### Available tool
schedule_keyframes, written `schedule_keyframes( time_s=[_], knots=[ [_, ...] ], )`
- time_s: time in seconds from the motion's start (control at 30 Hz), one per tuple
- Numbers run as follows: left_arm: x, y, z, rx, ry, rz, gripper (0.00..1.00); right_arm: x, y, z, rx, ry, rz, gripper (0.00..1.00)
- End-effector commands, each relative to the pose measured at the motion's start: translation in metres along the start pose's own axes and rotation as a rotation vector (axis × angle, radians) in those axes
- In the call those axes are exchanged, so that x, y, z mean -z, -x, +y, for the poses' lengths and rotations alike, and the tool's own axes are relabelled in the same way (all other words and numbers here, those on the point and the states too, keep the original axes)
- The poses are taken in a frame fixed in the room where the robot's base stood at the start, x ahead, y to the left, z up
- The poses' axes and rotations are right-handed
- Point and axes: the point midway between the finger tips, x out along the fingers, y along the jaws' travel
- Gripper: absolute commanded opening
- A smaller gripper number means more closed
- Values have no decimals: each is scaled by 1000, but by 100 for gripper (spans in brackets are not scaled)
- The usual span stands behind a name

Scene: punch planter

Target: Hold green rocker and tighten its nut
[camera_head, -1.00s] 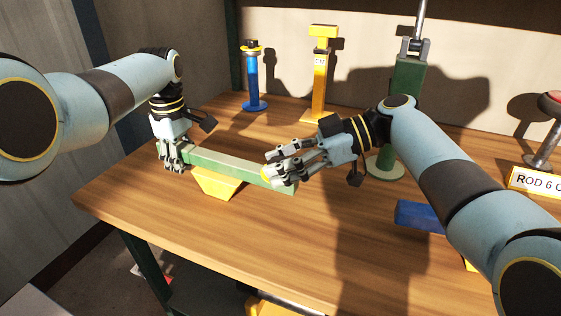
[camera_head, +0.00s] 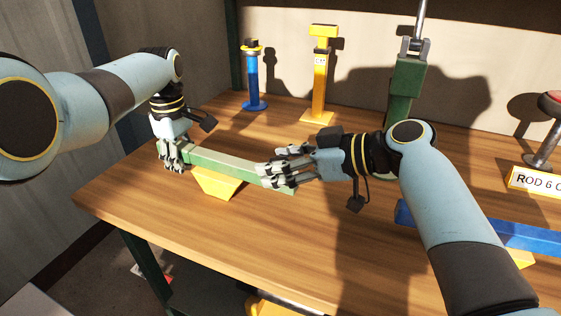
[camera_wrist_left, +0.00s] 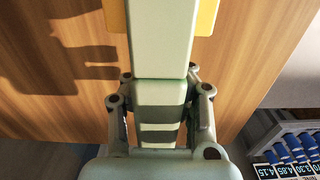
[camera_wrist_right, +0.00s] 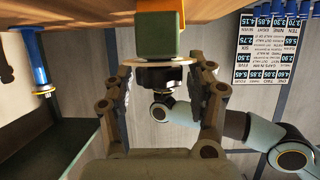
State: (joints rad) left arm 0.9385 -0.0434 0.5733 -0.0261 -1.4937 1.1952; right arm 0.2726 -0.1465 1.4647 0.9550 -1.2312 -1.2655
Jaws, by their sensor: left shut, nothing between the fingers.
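The green rocker (camera_head: 226,164) is a long green bar lying across a yellow block (camera_head: 216,183) on the bench. It also shows in the left wrist view (camera_wrist_left: 161,38). My left gripper (camera_head: 172,166) is shut at the bar's left end, with its fingertips close beside the bar; exact contact is unclear. My right gripper (camera_head: 268,176) is at the right end. In the right wrist view, its open fingers (camera_wrist_right: 160,100) stand either side of a dark round nut (camera_wrist_right: 157,75) with a brass-coloured washer (camera_wrist_right: 157,61), against the green end. A gap shows on both sides.
A blue post (camera_head: 252,82), a yellow post (camera_head: 319,88) and a tall green post (camera_head: 402,85) stand at the back. A blue bar (camera_head: 520,238) lies at the right, partly behind my right arm. The front of the bench (camera_head: 240,240) is clear.

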Motion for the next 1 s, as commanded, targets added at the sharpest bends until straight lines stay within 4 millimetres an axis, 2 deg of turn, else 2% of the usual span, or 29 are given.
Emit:
schedule_keyframes(
  time_s=[0.43,0.87,1.0],
  knots=[
    [0,0,1,-2,0,0,0,0,0,1,43,18,-3,67],
    [0,0,1,-2,0,0,0,2,0,3,447,192,0,67],
    [0,0,1,-2,0,0,0,0,29,15,449,198,-3,67]
  ],
)
